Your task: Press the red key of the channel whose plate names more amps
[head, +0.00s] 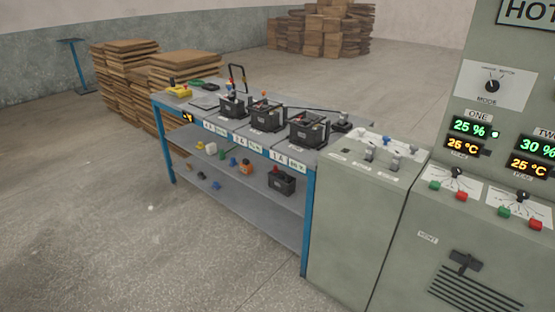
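The grey-green cabinet (468,95) at the right edge has two channels in view. Channel ONE's red key (461,196) sits right of its green key (434,184), below a lever. The second channel's red key (536,224) sits right of its green key (504,211); its name is cut off by the picture edge. Channel ONE's displays (468,128) read 25 % and 25 °C; the second's (538,145) read 30 % and 25 °C. I see no clearly readable amps plate on the cabinet. Small plates (247,140) along the bench edge are too small to read surely. Neither gripper shows.
A blue-framed bench (307,220) holds several black batteries (309,127) on top and another on its shelf (225,192). A lower grey cabinet (345,225) stands between bench and panel. Stacks of boards (185,80) stand behind. Floor at the left front is clear.

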